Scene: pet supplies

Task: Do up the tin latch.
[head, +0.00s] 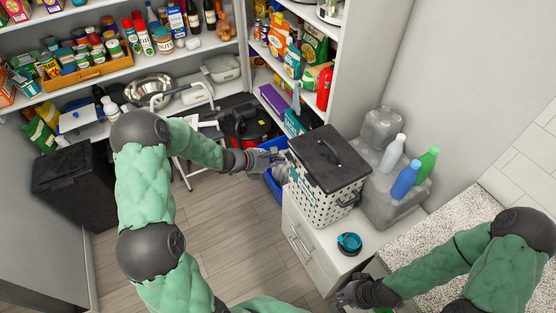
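The tin (323,195) is a white box with dark dots and a dark lid (328,158) with a handle on top. It stands upright on a white cabinet, and the lid sits on it. A dark metal fitting (349,199) shows on its right side; I cannot tell whether this is the latch or a handle. My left gripper (272,155) is at the tin's left side, close to the upper edge. It is too small to tell whether it touches the tin or how its fingers stand. My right gripper (345,295) is low, in front of the cabinet, its fingers unclear.
A cup with a blue top (349,243) stands on the white cabinet (310,243) in front of the tin. Blue (405,180), green (427,163) and white (393,152) bottles stand to the right. A blue bin (272,187) is behind left. Full shelves line the back.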

